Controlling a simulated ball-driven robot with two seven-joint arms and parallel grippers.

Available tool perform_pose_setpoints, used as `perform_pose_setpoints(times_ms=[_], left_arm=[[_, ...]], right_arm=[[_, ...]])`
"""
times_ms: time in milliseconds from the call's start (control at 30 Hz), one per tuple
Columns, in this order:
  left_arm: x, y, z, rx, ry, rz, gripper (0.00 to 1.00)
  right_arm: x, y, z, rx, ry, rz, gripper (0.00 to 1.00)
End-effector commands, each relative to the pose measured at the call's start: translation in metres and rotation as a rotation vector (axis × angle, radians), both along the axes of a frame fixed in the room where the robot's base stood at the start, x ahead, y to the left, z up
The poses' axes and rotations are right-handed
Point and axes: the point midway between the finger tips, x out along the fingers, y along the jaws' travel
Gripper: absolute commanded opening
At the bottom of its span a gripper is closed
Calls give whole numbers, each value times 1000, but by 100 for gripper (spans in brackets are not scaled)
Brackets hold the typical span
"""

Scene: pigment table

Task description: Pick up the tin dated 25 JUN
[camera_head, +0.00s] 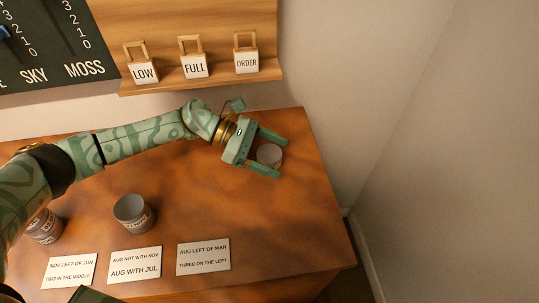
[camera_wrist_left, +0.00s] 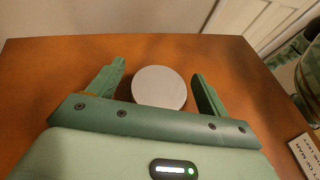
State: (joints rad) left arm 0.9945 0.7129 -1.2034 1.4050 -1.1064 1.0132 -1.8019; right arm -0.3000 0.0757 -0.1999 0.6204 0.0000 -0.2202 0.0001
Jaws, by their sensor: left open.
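My left gripper (camera_head: 270,153) is open, with its two green fingers on either side of a grey tin (camera_head: 269,155) at the far right of the table. In the left wrist view the round grey top of this tin (camera_wrist_left: 160,87) sits between the spread fingers (camera_wrist_left: 160,88), with a gap on each side. Its date label is not visible. Another grey tin (camera_head: 132,213) stands mid-table, its label too small to read. A further tin (camera_head: 44,228) stands at the left, partly behind my arm. My right gripper is not in view.
Three cards lie along the front of the wooden table (camera_head: 300,200): a left card (camera_head: 69,270), a middle card (camera_head: 135,264) and a right card (camera_head: 203,256). A shelf (camera_head: 200,78) holds tags LOW, FULL and ORDER. A wall borders the right side.

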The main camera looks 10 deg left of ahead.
Motion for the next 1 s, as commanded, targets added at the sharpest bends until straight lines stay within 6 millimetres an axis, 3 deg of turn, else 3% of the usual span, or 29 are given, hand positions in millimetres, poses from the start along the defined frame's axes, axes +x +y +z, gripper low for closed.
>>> perform_pose_setpoints(times_ms=[100, 333, 500, 533, 833, 1000], left_arm=[[0, -10, -5, 1, 1, 0, 78], [1, -11, -6, 1, 1, 1, 78], [1, -11, -6, 1, 0, 1, 31], [1, -11, -6, 1, 0, 1, 29], [1, -11, -4, 0, 0, 1, 29], [1, -11, 8, 0, -4, 1, 29]], right_arm=[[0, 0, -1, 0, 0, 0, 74], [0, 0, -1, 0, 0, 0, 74], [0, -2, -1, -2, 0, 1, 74], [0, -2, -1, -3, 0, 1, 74], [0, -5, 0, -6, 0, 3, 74], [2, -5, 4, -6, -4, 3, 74]])
